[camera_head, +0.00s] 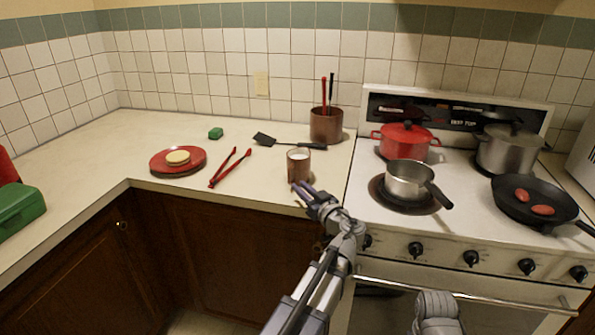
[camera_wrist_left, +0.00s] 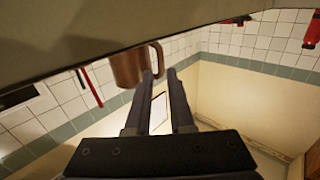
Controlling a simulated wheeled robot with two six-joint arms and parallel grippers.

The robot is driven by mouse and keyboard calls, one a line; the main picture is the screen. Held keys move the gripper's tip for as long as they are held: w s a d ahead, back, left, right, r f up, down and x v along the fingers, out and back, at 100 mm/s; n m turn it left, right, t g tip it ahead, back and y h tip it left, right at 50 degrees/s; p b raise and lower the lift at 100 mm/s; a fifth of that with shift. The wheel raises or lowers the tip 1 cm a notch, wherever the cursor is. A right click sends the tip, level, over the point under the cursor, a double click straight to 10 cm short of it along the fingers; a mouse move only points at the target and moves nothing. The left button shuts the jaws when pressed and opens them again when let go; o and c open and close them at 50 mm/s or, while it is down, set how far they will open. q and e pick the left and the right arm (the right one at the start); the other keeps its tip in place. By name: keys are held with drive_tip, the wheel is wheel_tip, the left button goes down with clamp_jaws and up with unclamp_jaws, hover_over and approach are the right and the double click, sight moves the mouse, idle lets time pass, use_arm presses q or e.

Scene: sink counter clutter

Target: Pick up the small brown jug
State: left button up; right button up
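The small brown jug (camera_head: 299,167) stands upright near the counter's front edge, left of the stove, with something pale showing inside its rim. My left gripper (camera_head: 303,189) reaches it from the front, its fingertips at the jug's lower front. In the left wrist view, the picture is upside down; the jug (camera_wrist_left: 127,69) and its handle show just beyond the fingers (camera_wrist_left: 160,73). The fingers are apart, with the handle at or between their tips; I cannot tell whether they touch it. My right gripper is out of view; only part of my right arm shows.
A brown utensil pot (camera_head: 325,126) and black spatula (camera_head: 284,142) are behind the jug. Red tongs (camera_head: 229,168) and a red plate (camera_head: 163,165) lie left. The stove holds a small saucepan (camera_head: 408,180), red pot (camera_head: 404,143), steel pot (camera_head: 505,151) and frying pan (camera_head: 515,207).

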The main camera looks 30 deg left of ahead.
sight(290, 177)
use_arm(q)
drive_tip(key=shift+x, duration=3.8)
drive_tip(key=shift+r, duration=0.1)
clamp_jaws()
drive_tip(key=shift+s, duration=0.1)
